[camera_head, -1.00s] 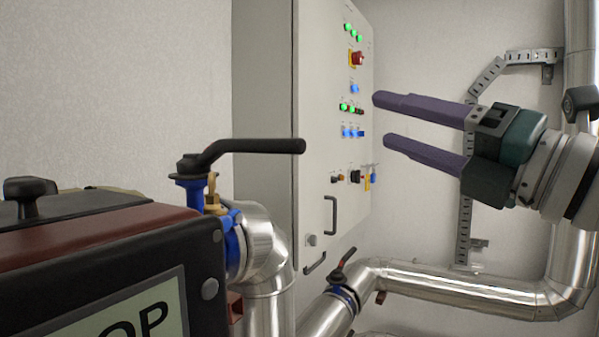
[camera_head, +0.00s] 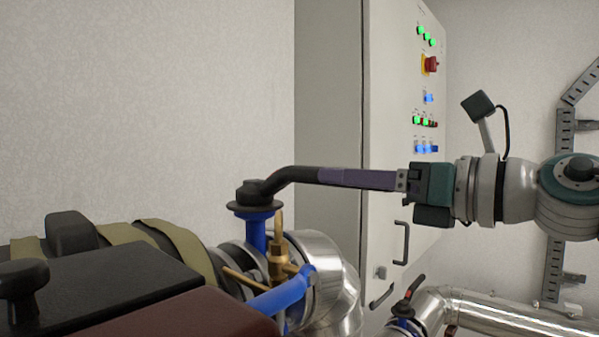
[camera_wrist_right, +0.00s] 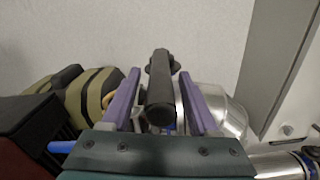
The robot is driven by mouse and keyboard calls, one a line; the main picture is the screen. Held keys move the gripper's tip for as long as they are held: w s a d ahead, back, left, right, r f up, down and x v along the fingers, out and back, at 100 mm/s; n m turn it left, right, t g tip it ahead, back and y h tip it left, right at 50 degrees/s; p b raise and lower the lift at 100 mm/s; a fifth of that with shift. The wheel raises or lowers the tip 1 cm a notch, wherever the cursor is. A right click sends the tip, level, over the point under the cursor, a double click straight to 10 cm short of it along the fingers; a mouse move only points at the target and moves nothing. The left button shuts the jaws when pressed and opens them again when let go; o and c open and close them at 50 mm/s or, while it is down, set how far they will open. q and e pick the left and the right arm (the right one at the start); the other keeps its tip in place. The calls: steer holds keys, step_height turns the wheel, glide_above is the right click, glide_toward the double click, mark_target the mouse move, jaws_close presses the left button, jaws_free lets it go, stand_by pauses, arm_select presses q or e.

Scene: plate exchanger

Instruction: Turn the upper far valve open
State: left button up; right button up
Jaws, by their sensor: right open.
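The upper valve has a black lever handle (camera_head: 285,174) on a blue stem (camera_head: 256,233), beside a shiny metal pipe. The lever points right, toward my right gripper (camera_head: 322,176). In the right wrist view the black lever (camera_wrist_right: 160,95) lies between the two purple fingers of my right gripper (camera_wrist_right: 159,73), with a gap on each side. The gripper is open around the lever. In the head view the finger hides the lever's outer end. My left gripper is not in view.
A grey control cabinet (camera_head: 385,200) with lit buttons stands behind the gripper. A lower valve with a small black and red handle (camera_head: 408,297) is on a pipe below. A dark red and black box (camera_head: 110,290) fills the lower left. The wall at upper left is bare.

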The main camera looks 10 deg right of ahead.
steer(key=shift+w+a, duration=0.15)
steer(key=shift+c, duration=0.3)
jaws_close()
stand_by(1.1)
